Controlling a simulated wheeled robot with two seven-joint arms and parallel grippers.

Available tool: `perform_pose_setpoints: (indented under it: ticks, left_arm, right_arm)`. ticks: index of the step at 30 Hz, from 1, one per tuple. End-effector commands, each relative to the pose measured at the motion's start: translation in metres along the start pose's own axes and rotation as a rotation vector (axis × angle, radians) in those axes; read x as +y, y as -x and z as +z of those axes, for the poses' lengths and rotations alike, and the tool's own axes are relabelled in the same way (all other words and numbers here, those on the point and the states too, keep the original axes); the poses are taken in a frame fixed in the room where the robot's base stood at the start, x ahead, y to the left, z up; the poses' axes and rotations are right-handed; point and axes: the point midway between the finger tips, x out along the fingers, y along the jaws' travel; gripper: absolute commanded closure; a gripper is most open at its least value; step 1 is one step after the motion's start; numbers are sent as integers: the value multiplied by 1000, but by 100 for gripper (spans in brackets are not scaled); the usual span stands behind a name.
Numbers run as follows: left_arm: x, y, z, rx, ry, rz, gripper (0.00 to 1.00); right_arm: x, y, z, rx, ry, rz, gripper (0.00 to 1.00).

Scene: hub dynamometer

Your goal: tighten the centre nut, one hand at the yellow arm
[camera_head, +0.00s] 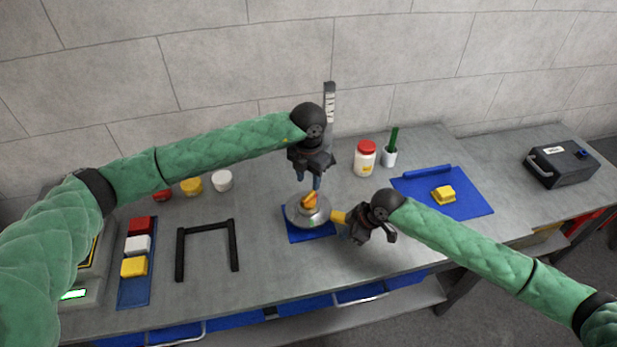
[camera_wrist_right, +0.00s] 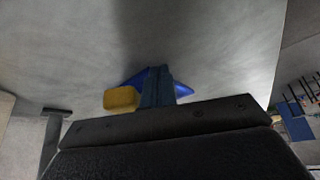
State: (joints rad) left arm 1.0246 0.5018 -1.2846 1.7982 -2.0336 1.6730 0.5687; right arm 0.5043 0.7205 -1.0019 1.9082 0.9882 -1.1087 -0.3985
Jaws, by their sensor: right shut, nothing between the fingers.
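A silver round hub (camera_head: 297,217) sits on a small blue mat (camera_head: 302,237) on the bench, with an orange-yellow centre nut (camera_head: 309,201) on top. A yellow arm (camera_head: 338,217) sticks out from the hub's right side. My left gripper (camera_head: 309,187) points down right over the nut, its fingertips close to it; whether it grips the nut is unclear. My right gripper (camera_head: 347,234) is shut and empty, close beside the yellow arm's end. In the right wrist view the yellow arm's end (camera_wrist_right: 121,98) shows left of the blue shut fingers (camera_wrist_right: 157,88); contact cannot be told.
A black frame (camera_head: 207,228) and a blue tray (camera_head: 135,290) with coloured blocks lie to the left. A red-lidded jar (camera_head: 365,160), a cup with a green stick (camera_head: 390,156) and a blue mat (camera_head: 470,205) with a yellow block (camera_head: 443,195) are to the right.

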Motion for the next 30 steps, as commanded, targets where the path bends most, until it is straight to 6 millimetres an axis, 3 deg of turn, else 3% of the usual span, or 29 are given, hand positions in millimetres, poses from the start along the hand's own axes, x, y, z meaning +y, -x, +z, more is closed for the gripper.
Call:
perform_pose_setpoints:
  ticks: [8, 30]
  left_arm:
    - [1, -9, 0, 3, -4, 1, 60]
    - [1, -68, 0, 2, -4, 0, 60]
  right_arm:
    - [0, 0, 0, 0, 0, 0, 100]
    - [0, 0, 0, 0, 0, 0, 100]
